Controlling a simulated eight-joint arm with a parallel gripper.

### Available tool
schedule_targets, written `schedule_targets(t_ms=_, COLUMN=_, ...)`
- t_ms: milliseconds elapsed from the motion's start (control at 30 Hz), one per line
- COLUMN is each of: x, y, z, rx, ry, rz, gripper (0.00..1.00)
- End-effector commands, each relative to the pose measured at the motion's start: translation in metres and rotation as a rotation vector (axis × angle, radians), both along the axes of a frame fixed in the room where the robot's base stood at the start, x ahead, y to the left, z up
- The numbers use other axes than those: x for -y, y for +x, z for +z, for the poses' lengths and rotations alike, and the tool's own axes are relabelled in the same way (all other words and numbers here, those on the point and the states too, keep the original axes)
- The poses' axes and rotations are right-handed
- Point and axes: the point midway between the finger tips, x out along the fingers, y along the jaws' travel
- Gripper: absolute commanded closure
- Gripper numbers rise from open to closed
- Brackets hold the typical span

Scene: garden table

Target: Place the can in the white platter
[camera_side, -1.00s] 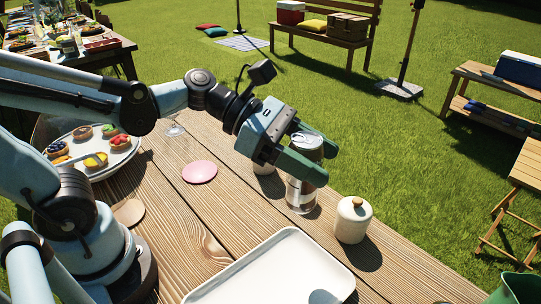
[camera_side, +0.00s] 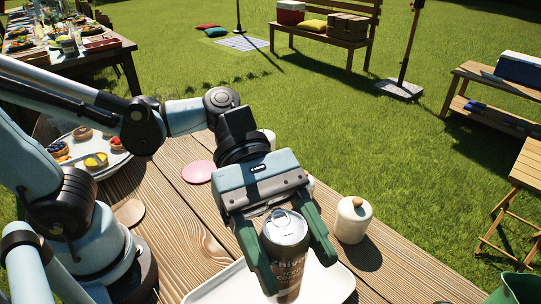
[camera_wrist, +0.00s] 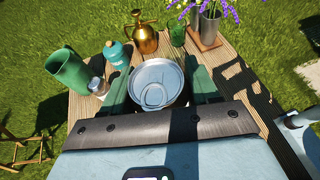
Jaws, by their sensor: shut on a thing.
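My gripper (camera_side: 287,243) is shut on the can (camera_side: 286,262), with one green finger on each side of it. The can is upright, dark with pale lettering and a silver lid. Its lid also shows between the fingers in the wrist view (camera_wrist: 157,84). The white platter (camera_side: 336,287) lies on the table behind and around the can in the side view, partly hidden by the can and my gripper. The can appears over the platter; whether it touches it I cannot tell.
A white jar with a wooden knob (camera_side: 353,220) stands just right of my gripper. A pink disc (camera_side: 199,172) and a plate of tarts (camera_side: 118,152) are to the left. A green pitcher (camera_wrist: 68,70), teal bottle (camera_wrist: 117,54) and brass watering can (camera_wrist: 144,38) show in the wrist view.

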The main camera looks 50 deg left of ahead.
Motion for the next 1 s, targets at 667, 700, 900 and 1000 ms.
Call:
schedule_targets(t_ms=667, x=-0.019, y=0.048, z=-0.040, rx=-0.001, ry=-0.001, rz=0.006, gripper=0.81)
schedule_targets(t_ms=700, x=-0.020, y=0.053, z=-0.043, rx=-0.001, ry=-0.001, rz=0.005, gripper=0.81)
schedule_targets(t_ms=900, x=-0.029, y=0.076, z=-0.058, rx=0.000, ry=-0.001, rz=0.005, gripper=0.81)
schedule_targets(t_ms=1000, x=-0.034, y=0.088, z=-0.066, rx=-0.001, ry=-0.001, rz=0.004, gripper=0.81)
